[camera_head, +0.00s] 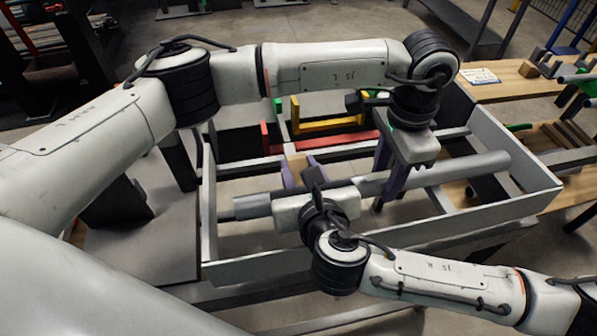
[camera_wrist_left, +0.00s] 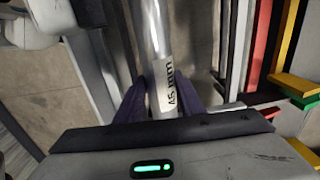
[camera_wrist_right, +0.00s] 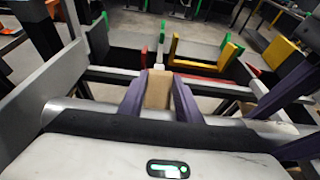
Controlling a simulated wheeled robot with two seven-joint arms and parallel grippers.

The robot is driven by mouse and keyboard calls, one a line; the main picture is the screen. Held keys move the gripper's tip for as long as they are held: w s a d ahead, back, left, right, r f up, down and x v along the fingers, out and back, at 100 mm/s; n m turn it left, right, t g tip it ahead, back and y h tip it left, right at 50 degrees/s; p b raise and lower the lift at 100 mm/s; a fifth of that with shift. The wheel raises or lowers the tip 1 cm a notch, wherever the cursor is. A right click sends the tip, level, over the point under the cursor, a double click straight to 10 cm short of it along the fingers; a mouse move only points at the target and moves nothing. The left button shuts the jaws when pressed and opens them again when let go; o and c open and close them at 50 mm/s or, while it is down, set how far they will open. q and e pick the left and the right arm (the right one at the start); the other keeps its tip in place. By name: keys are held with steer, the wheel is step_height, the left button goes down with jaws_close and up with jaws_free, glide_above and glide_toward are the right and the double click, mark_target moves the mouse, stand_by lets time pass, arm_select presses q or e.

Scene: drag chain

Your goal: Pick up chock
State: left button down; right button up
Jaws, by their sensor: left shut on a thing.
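The chock, taken to be a tan wooden block (camera_head: 297,164), stands between the purple fingers of my right gripper (camera_head: 300,172). In the right wrist view the block (camera_wrist_right: 158,90) is upright, with a finger close along each side; I cannot tell whether both touch it. My left gripper (camera_head: 381,170) is shut on a long grey tube (camera_head: 450,172) marked "45 mm". In the left wrist view the tube (camera_wrist_left: 157,45) runs between its fingers. The tube lies across the grey frame, and my right gripper's body hides part of it in the head view.
The grey frame (camera_head: 490,232) has raised walls and inner rails around both grippers. A red bar (camera_head: 335,142) and a yellow bracket (camera_head: 327,125) are behind the block. A wooden bench (camera_head: 510,82) with more parts stands at the right.

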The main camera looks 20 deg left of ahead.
steer(key=c, duration=0.4)
step_height(320, 180, up, 10)
steer(key=shift+r, duration=0.1)
arm_select(q)
steer(key=c, duration=1.1)
jaws_free()
steer(key=shift+r, duration=0.1)
step_height(320, 180, up, 12)
arm_select(e)
steer(key=shift+s, duration=0.1)
